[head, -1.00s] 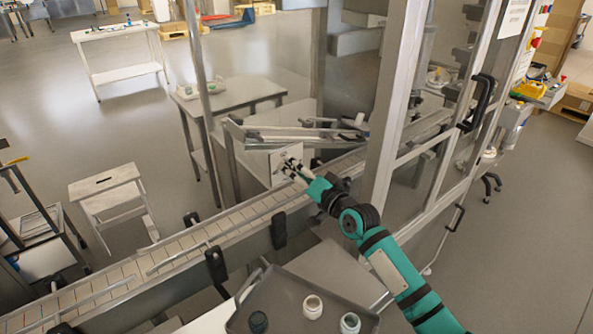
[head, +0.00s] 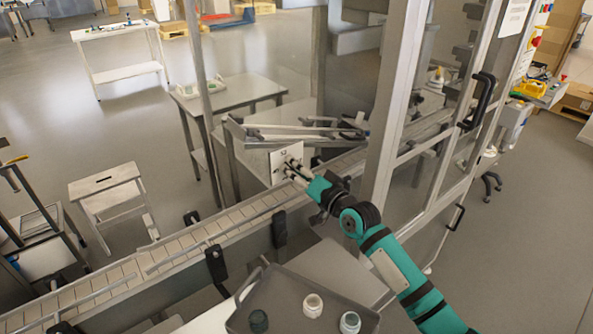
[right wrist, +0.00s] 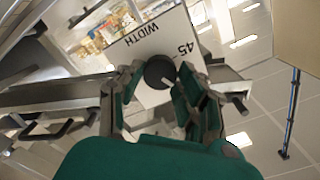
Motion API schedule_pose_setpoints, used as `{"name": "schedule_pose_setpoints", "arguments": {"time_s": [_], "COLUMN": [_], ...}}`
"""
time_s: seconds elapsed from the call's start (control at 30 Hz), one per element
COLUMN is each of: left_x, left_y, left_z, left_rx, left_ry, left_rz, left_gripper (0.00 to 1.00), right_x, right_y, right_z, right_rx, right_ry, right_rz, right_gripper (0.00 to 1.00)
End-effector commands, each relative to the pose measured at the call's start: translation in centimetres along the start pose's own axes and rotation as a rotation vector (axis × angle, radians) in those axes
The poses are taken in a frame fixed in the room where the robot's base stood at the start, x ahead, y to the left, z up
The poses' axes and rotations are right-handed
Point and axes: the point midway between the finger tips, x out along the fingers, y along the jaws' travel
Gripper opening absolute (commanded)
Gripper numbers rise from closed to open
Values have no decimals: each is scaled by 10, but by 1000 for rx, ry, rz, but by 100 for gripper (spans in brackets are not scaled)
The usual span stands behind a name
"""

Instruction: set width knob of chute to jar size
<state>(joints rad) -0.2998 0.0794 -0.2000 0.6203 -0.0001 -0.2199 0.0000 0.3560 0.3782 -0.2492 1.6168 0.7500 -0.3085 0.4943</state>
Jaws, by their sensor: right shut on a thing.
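The width knob (right wrist: 160,71) is a round black knob on a white panel (right wrist: 136,52) in the right wrist view. The panel is printed "WIDTH" and "45". In the head view the white panel (head: 280,158) stands at the chute beside the conveyor. My right gripper (right wrist: 163,78) has its fingers on either side of the knob, shut on it. In the head view my right gripper (head: 293,168) reaches the panel and hides the knob. Jars (head: 313,305) stand in a grey tray (head: 285,285) at the bottom. My left gripper is not in view.
The conveyor (head: 205,232) runs from lower left toward the middle with guide rails along it. A machine frame post (head: 396,100) rises close to my right arm. A grey stool (head: 105,180) stands on the floor at left.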

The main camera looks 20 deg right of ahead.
Motion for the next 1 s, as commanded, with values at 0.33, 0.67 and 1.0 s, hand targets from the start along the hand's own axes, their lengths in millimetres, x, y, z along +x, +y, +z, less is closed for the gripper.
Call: {"name": "schedule_pose_setpoints", "arguments": {"time_s": [0.33, 0.67, 1.0], "left_x": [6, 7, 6], "left_y": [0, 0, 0], "left_z": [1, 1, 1], "left_rx": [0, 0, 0], "left_ry": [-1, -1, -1], "left_rz": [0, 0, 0], "left_gripper": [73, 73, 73], "right_x": [0, 0, 0], "right_y": [1, 0, 0], "right_z": [1, 1, 1], "right_rx": [-294, -608, -930], "right_ry": [-2, -3, -3], "right_rz": [1, 1, 1], "right_gripper": [4, 4, 4]}}
